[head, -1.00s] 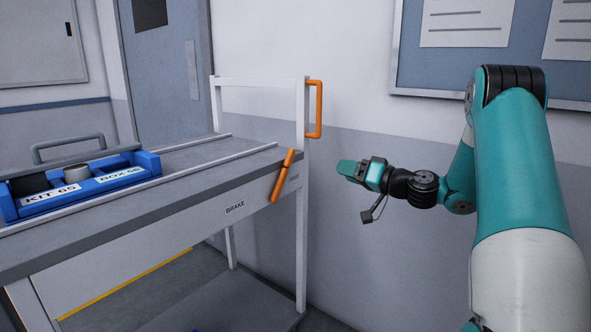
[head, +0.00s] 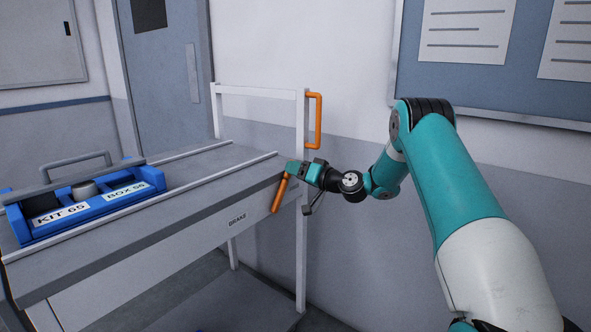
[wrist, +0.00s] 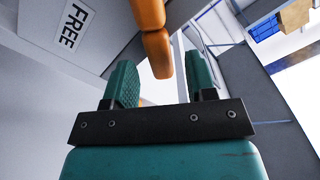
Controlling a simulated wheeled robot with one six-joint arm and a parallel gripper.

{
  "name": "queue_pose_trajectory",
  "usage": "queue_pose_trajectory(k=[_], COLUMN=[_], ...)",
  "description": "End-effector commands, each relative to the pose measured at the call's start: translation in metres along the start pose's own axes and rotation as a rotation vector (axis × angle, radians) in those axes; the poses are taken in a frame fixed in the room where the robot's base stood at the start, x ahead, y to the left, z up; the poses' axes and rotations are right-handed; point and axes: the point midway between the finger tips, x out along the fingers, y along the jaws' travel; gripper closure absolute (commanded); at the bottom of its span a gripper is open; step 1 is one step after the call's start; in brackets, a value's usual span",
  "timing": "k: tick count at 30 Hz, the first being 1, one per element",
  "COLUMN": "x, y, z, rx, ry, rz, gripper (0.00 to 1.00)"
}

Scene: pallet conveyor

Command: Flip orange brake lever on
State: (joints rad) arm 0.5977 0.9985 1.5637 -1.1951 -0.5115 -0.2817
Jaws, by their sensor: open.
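The orange brake lever (head: 279,194) is on the side of the grey cart near its right end, tilted with its upper end to the right. My gripper (head: 291,168) is at the lever's upper end, reaching in from the right, and hides part of it. In the wrist view the lever (wrist: 157,45) comes down from the top, its end between the two teal fingers of my open gripper (wrist: 160,76).
A BRAKE label (head: 237,220) is on the cart side, and a FREE label (wrist: 66,27) shows in the wrist view. An orange handle (head: 314,121) is on the cart's white end frame (head: 258,91). A blue carrier (head: 140,189) stands on the cart's left.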

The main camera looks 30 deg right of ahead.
Motion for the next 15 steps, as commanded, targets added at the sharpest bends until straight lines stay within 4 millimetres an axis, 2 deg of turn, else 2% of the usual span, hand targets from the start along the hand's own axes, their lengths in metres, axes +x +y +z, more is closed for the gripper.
queue_pose_trajectory(k=[4,12,13,15], x=[0.0093,0.0103,0.0102,0.0101], y=[-0.0003,0.0000,0.0000,0.0000], z=[0.0004,0.0002,0.0001,0.0001], rx=[0.000,0.001,0.001,0.001], ry=[-0.001,0.000,0.000,0.000], rz=[0.000,0.000,0.000,0.001], gripper=[0.49,0.49,0.54,0.70])
